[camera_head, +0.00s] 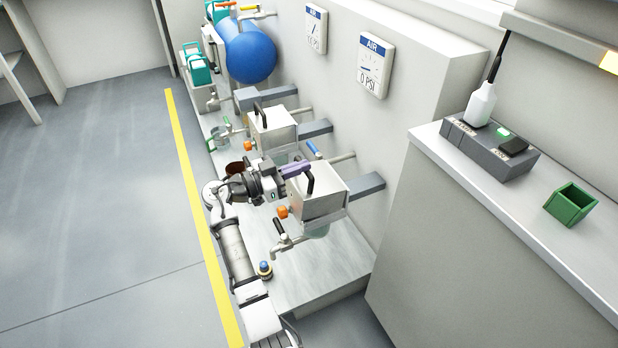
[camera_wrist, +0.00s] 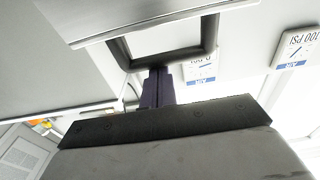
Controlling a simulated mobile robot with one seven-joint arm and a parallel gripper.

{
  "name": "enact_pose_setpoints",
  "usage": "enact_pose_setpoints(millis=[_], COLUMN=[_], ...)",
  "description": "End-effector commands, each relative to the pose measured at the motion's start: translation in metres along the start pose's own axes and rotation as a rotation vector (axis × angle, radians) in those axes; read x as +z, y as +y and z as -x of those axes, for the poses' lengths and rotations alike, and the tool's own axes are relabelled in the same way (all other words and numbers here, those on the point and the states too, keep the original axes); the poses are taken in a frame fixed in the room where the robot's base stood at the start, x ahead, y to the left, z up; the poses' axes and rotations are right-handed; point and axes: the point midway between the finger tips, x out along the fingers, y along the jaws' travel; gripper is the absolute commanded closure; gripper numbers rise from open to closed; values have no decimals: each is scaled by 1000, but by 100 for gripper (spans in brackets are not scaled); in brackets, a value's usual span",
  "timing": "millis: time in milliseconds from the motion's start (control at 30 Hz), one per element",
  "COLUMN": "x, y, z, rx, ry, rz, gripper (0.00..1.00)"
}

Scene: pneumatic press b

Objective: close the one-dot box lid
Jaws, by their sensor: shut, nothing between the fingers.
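Two pale boxes with black handles stand on the bench along the wall: a nearer box (camera_head: 322,197) and a farther box (camera_head: 274,136). I see no dots on either, so I cannot tell which is the one-dot box. My gripper (camera_head: 297,168) is at the nearer box, with its purple fingers shut beside the black handle (camera_head: 310,181). In the wrist view the fingers (camera_wrist: 157,88) point at the bar of the handle (camera_wrist: 164,62), close to it or touching. A pale panel (camera_wrist: 140,22) carries the handle. Whether the lid is fully down is unclear.
A blue tank (camera_head: 248,52) stands at the far end of the bench. Air gauges (camera_head: 375,66) hang on the wall. Orange knobs (camera_head: 282,211) and pipe valves lie close around the boxes. A counter at right holds a green bin (camera_head: 570,205). The floor at left is clear.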

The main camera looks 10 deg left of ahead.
Motion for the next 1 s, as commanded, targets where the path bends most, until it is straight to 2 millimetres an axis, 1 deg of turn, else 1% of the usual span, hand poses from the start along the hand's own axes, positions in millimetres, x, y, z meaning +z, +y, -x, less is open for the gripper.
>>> enact_pose_setpoints(millis=[33, 200, 533, 1000], x=[10, 12, 13, 11], y=[-2, -6, -9, -9], z=[3, 10, 16, 14], rx=[0, 1, 1, 1], ry=[21, 76, 119, 119], rz=[-1, -1, -1, -1], gripper=[100, 100, 100, 100])
